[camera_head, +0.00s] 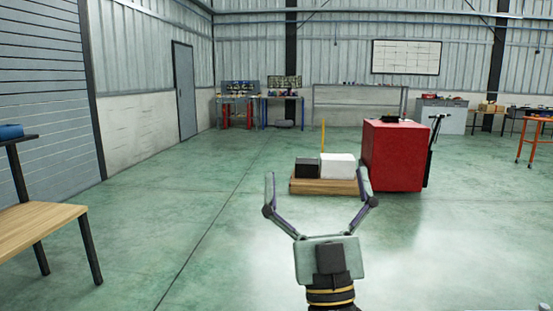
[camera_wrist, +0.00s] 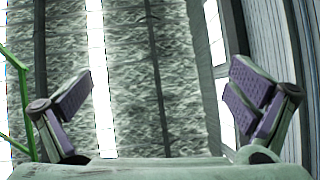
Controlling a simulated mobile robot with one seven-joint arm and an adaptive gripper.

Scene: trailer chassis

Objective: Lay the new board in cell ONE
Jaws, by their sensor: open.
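My gripper (camera_head: 317,184) is raised in front of me in the head view, fingers spread wide and nothing between them. In the wrist view my gripper (camera_wrist: 160,82) is also open and empty, and the camera faces the roof. I cannot make out a trailer chassis, a new board or a cell marked ONE in either view.
A wooden bench (camera_head: 40,226) stands at the near left. A low wooden platform (camera_head: 325,187) holds a black box (camera_head: 307,168) and a white box (camera_head: 338,165). A red cabinet (camera_head: 393,156) stands beside it. Workbenches line the back wall. The green floor (camera_head: 150,225) between is clear.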

